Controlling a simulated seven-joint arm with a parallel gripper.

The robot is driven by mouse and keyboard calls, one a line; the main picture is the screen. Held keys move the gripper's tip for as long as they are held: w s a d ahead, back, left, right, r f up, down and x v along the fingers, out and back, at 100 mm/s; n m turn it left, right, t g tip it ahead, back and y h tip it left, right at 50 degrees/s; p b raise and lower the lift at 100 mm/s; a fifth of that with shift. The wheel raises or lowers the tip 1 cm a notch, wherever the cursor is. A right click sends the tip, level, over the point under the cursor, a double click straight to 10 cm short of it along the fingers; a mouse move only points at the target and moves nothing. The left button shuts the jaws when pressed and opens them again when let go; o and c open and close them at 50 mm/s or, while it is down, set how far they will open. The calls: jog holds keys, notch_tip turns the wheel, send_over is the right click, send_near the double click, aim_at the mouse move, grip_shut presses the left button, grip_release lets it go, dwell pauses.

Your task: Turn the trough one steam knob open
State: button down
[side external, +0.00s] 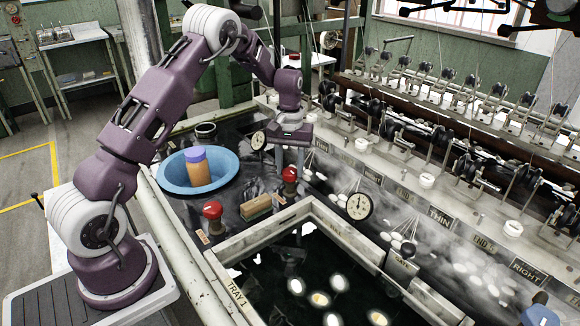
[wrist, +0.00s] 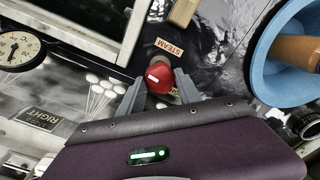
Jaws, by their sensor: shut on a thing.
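A red steam knob (side external: 290,174) stands on the dark wet bench beyond the far corner of the tray frame. In the wrist view the same red knob (wrist: 160,76) has a white mark on top and a STEAM label (wrist: 168,47) beside it. My gripper (side external: 290,165) reaches down to this knob. In the wrist view my gripper (wrist: 159,80) has one finger on each side of the knob and is shut on it. The knob's base is partly hidden. A second red knob (side external: 213,210) stands nearer the front, away from my gripper.
A blue basin (side external: 224,178) holding an orange container with a purple lid (side external: 196,165) is left of my gripper. A wooden brush (side external: 258,206) lies between the knobs. The TRAY 1 frame (side external: 236,291) surrounds dark water with cocoons. A dial gauge (side external: 359,206) stands to the right.

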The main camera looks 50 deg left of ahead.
aim_at(290, 171)
dwell(0.4)
jog(key=c, duration=0.8)
grip_release()
jog(key=shift+c, duration=0.2)
notch_tip(290, 171, up, 7)
jog(key=shift+r, duration=0.1)
